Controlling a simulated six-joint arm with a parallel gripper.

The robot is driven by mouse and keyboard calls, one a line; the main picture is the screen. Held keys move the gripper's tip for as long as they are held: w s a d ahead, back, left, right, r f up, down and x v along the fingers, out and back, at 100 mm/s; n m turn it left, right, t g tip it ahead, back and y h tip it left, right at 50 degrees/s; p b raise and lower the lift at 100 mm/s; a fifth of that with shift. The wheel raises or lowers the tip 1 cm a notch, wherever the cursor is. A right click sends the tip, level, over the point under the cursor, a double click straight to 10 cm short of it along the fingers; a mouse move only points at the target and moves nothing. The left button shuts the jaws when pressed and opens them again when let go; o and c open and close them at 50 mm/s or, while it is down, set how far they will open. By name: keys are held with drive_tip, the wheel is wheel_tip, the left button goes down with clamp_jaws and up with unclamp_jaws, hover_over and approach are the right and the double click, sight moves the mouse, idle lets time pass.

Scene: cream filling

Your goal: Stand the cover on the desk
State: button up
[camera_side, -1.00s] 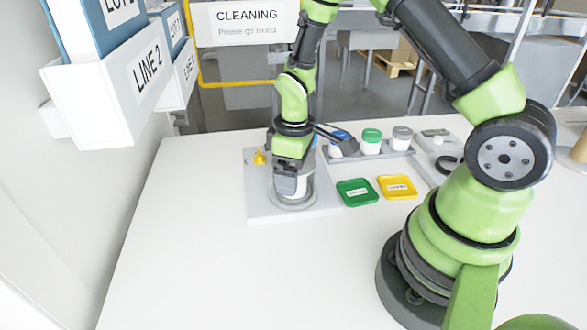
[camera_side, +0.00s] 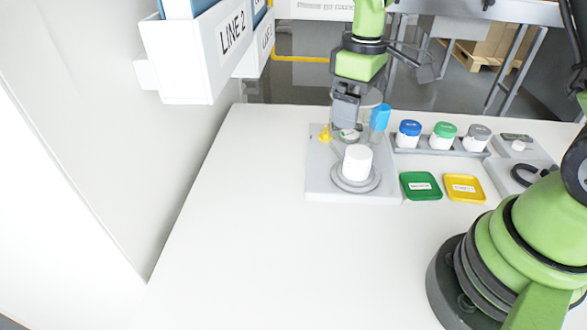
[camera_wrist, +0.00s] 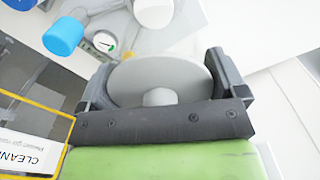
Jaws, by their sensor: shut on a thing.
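The cover hangs in the air above the back of the grey base plate (camera_side: 325,185). A white cylinder (camera_side: 357,160) stands uncovered on the plate's round seat (camera_side: 345,184). The white desk (camera_side: 270,220) lies around the plate. The cover's lower edge is partly hidden behind the gripper.
A gauge (camera_side: 349,136), a yellow valve (camera_side: 325,133) and a blue piece (camera_side: 380,117) stand at the plate's back. A rack of capped jars (camera_side: 443,143), a green tray (camera_side: 420,198) and a yellow tray (camera_side: 463,201) are to the right. The desk's left and front are clear.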

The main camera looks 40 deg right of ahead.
drive_tip(key=w+a+f, duration=0.3)
drive_tip(key=w+a, duration=0.6)
drive_tip(key=a, duration=0.2)
wheel_tip(320, 180, down, 10)
drive_tip(key=shift+s+r, duration=0.15)
drive_tip(key=shift+r, duration=0.05)
drive_tip(key=o, duration=0.7)
drive_tip(key=shift+f, duration=0.15)
drive_tip(key=shift+c, duration=0.2)
wheel_tip(320, 180, up, 12)
drive_tip(key=shift+r, duration=0.2)
